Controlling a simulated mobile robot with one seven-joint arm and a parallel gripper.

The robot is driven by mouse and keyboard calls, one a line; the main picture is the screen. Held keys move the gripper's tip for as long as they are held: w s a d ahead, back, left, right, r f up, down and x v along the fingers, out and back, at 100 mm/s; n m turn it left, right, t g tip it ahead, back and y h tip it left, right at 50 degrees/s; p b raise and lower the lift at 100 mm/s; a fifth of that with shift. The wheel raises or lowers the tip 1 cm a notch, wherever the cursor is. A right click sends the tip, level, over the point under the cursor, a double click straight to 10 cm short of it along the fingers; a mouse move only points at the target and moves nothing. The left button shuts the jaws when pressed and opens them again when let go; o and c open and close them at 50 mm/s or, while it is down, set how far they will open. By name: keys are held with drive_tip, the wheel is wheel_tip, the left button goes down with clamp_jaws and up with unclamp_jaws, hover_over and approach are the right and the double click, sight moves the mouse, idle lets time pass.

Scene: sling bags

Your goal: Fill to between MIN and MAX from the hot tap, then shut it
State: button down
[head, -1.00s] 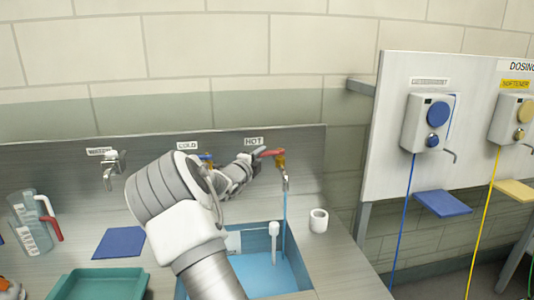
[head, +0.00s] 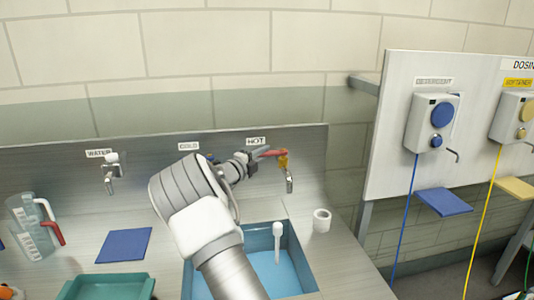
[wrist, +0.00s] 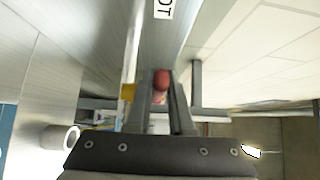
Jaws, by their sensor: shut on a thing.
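The hot tap (head: 289,182) sticks out of the steel back panel under the HOT label (head: 256,141). Its red lever (head: 271,153) points left, toward my gripper (head: 256,157). In the wrist view the red lever (wrist: 162,80) lies between the two fingers of my gripper (wrist: 159,84), which is shut on it. No water falls from the spout. The blue sink (head: 305,268) below holds blue water and a white upright pipe (head: 278,240). My arm covers the sink's left part. I cannot see MIN or MAX marks, so the level cannot be read against them.
A white cup-like ring (head: 321,220) stands right of the sink. A cold tap is mostly behind my arm. Dosing dispensers (head: 432,122) hang right.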

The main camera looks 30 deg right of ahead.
drive_tip(key=shift+r, duration=0.3)
drive_tip(key=c, duration=1)
unclamp_jaws()
drive_tip(key=shift+o, duration=1)
drive_tip(key=shift+f, duration=0.2)
drive_tip(key=shift+a, duration=0.1)
drive_tip(key=b+v, duration=0.1)
drive_tip(key=v, duration=1.6)
drive_tip(key=shift+s, duration=0.15)
